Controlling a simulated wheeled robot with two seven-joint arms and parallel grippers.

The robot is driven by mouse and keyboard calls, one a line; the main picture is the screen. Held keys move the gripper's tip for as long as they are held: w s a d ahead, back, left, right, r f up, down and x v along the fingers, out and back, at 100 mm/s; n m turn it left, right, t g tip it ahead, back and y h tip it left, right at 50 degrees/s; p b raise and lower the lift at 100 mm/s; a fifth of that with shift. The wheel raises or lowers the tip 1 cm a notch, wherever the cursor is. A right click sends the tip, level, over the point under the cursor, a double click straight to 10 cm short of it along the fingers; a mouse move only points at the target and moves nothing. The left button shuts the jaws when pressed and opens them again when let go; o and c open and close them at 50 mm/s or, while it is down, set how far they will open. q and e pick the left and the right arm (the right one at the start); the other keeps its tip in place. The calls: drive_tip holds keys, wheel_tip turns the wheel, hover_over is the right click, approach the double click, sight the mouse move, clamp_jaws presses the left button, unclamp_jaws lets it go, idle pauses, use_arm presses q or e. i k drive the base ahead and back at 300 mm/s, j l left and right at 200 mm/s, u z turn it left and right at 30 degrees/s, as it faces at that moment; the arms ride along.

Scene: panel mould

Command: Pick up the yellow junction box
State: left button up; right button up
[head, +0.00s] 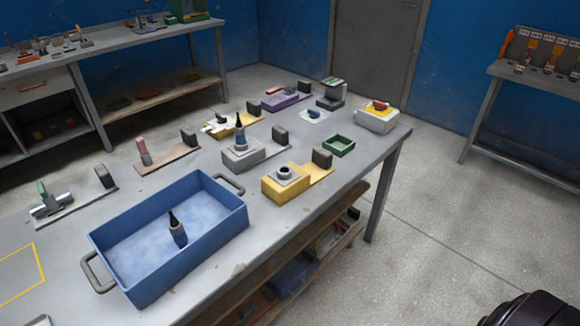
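The yellow junction box (284,186) stands on the grey workbench (208,196) near its front right edge. It is a block with a dark-rimmed round grey opening on its top. It sits on or against a flat yellow plate (320,173) that carries a dark upright block (322,158). Nothing is touching the box from above. Neither of my grippers can be made out in the head view.
A blue tray (236,217) holding a dark-tipped bottle-like item (177,230) lies left of the box. A grey box (240,158) stands behind it, a green tray (338,147) behind right. A white box (377,121) is at the far right corner.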

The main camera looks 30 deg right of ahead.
sight(289, 180)
drive_tip(key=i+l+u, duration=0.1)
drive_tip(key=l+u, duration=0.3)
drive_tip(key=l, duration=0.7)
drive_tip(key=l+u, duration=0.4)
drive_tip(key=l, duration=0.75)
